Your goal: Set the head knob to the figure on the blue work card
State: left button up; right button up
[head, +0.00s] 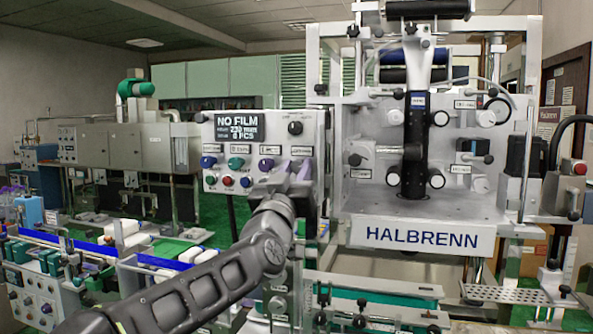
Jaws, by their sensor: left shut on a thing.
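The control panel (313,130) stands in the middle, left of the white machine. Its display (237,127) reads "NO FILM", "230 mm" and "0 PCS". The knob labels are too small to read, so I cannot tell which is the head knob. I cannot make out a blue work card. My right gripper is not in view.
The white HALBRENN machine (421,238) stands close on the right, with a dark column at its centre. A black knob (295,128) and several coloured buttons (228,181) are near my gripper. A conveyor (130,244) with white bottles runs at the left.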

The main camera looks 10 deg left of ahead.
pick_arm(q)
jog(key=shift+n+y+p, duration=0.3)
jog(key=shift+n+y, duration=0.1)
jog(key=shift+n, duration=0.3)
grip_shut()
jog(key=n+y+p, duration=0.1)
jog(key=n, duration=0.2)
jog(key=n+g+y+p, duration=0.1)
jog(key=n+y+p, duration=0.1)
jog(key=n, duration=0.2)
jog(key=shift+d+r+n+y, duration=0.1)
jog(key=shift+r+n+y, duration=0.1)
jog(key=shift+n+y, duration=0.1)
jog(key=shift+f+n+g+y+p, duration=0.1)
jog(key=shift+n+g+y+p, duration=0.5)
jog(key=shift+n, duration=0.75)
jog(key=shift+n+g+y+p, duration=0.2)
jog(key=shift+n+g+p, duration=0.2)
jog(key=shift+n+p, duration=0.7)
jog(key=shift+n, duration=0.35)
jog(key=o, duration=1)
grip_release()
jog(key=shift+s, duration=0.1)
